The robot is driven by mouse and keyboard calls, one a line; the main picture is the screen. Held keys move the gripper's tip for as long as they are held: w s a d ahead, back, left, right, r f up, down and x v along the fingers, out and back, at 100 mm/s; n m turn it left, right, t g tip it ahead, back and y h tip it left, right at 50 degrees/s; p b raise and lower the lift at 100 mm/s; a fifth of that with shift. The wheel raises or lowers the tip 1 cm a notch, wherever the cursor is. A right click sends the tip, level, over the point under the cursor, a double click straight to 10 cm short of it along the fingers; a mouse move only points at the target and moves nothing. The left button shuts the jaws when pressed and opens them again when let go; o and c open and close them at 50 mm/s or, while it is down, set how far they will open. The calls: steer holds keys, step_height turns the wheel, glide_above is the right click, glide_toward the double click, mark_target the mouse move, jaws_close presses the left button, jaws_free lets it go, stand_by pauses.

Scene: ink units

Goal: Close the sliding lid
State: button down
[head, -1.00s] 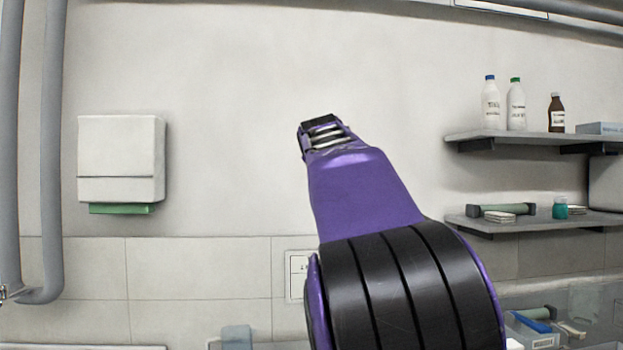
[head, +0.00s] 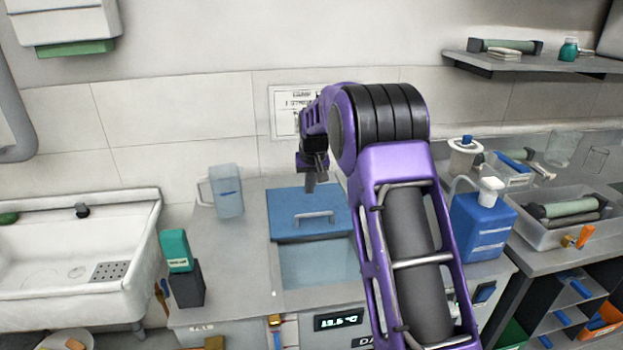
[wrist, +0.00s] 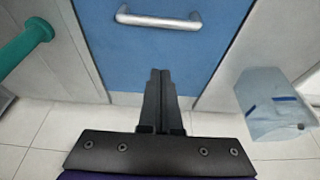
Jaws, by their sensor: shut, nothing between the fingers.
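The blue sliding lid (head: 290,222) with a metal bar handle (head: 314,217) covers the back part of a basin set in the grey counter. The front part of the basin (head: 318,262) is uncovered and shows a pale blue inside. My gripper (head: 310,188) hangs above the back of the lid, fingers down, behind the handle in the head view. In the wrist view, the shut, empty fingers (wrist: 158,75) are over the edge of the blue lid (wrist: 190,70), with the handle (wrist: 158,20) ahead of them. Contact with the lid cannot be told.
A clear jug (head: 226,190) stands left of the lid, and a teal-topped dark box (head: 183,270) stands at front left. A blue canister (head: 482,225) is to the right, near a clear tray (head: 545,228). A white sink (head: 70,255) is at far left. The tiled wall is close behind.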

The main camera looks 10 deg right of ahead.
mark_target(312, 223)
steer(key=x, duration=0.4)
steer(key=shift+f, duration=0.1)
steer(key=s, duration=0.2)
steer(key=shift+s+f, duration=0.1)
steer(key=shift+s, duration=0.3)
steer(key=shift+s+f, duration=0.15)
steer(key=shift+s, duration=0.4)
steer(key=shift+s, duration=0.1)
